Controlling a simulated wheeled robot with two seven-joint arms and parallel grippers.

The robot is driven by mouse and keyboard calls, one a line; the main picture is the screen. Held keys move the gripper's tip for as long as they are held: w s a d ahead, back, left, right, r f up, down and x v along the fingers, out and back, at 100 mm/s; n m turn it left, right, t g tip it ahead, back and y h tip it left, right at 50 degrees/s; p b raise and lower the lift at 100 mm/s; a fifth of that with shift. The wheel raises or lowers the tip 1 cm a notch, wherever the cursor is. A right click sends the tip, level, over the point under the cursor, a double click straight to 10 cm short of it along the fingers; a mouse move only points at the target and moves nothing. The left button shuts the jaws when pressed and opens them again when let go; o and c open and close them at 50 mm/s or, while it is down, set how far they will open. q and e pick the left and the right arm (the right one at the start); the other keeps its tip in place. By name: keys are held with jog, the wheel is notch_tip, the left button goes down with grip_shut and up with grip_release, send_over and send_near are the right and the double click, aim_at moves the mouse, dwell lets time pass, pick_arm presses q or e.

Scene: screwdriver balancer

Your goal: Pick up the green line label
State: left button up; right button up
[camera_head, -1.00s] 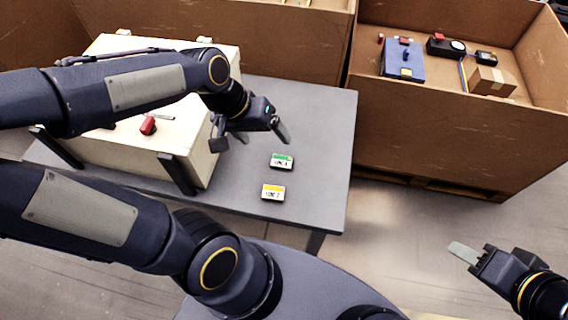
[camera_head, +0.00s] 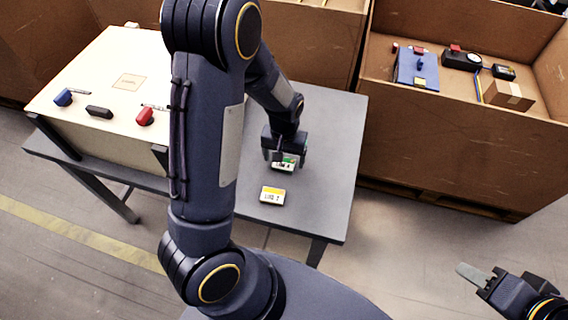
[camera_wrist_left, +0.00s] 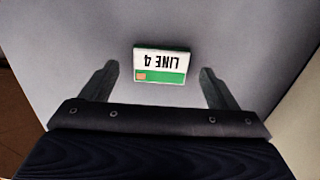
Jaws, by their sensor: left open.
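The green line label (camera_head: 284,165) is a small white block with a green band, lying on the grey table. In the left wrist view the green label (camera_wrist_left: 161,65) reads "LINE 4" upside down. My left gripper (camera_head: 285,158) is over it, pointing down, and partly hides it in the head view. In the left wrist view my left gripper (camera_wrist_left: 158,82) is open, its fingers on either side and apart from the label, which lies slightly beyond the tips. My right gripper (camera_head: 478,277) is at the lower right, away from the table; its jaw gap cannot be made out.
A yellow label (camera_head: 272,195) lies on the grey table (camera_head: 325,205) just nearer than the green one. A cream box (camera_head: 75,120) with blue, black and red items on top takes the table's left side. A cardboard bin (camera_head: 470,150) stands at the right.

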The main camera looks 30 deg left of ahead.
pick_arm(q)
jog(key=shift+f, duration=0.8)
jog(key=shift+c, duration=0.4)
jog(key=c, duration=1.1)
jog(key=shift+r, duration=0.1)
